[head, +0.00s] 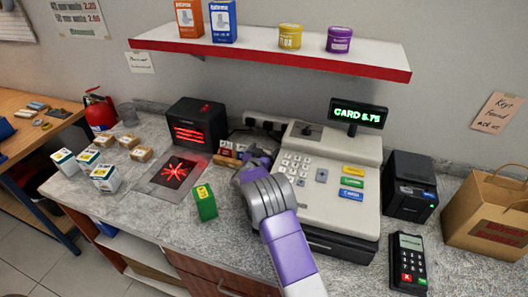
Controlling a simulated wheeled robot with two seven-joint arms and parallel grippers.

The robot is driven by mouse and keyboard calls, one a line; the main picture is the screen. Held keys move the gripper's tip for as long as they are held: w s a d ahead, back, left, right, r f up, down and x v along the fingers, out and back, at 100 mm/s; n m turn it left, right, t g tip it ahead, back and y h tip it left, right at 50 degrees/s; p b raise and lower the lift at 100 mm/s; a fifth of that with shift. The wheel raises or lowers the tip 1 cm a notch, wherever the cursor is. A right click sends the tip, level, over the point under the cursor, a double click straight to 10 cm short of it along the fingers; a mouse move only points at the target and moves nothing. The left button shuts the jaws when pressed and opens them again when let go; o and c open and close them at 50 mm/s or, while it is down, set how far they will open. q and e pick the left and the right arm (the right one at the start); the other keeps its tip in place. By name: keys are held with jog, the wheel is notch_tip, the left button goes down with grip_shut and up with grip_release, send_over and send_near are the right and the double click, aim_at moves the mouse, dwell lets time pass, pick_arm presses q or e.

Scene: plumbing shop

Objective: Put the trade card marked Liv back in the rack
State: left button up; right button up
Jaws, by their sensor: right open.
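My right gripper (260,158) is open beside the left side of the till (318,182). Its arm comes in from the bottom and its hand hides part of the counter there. Just left of the fingers is a small group of reddish and tan pieces (227,152), partly hidden. It may be the card rack, but I cannot make out its slots. No card marked Liv is readable, and I cannot see whether anything is between the fingers. My left gripper is not in view.
A black scanner (196,122) with red lines stands behind a dark plate (173,172). Small boxes (105,178) are at the left. A card terminal (407,258) and paper bag (488,217) are right. A shelf (270,47) hangs above.

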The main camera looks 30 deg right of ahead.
jog(key=shift+p+v, duration=0.3)
jog(key=shift+v, duration=3.5)
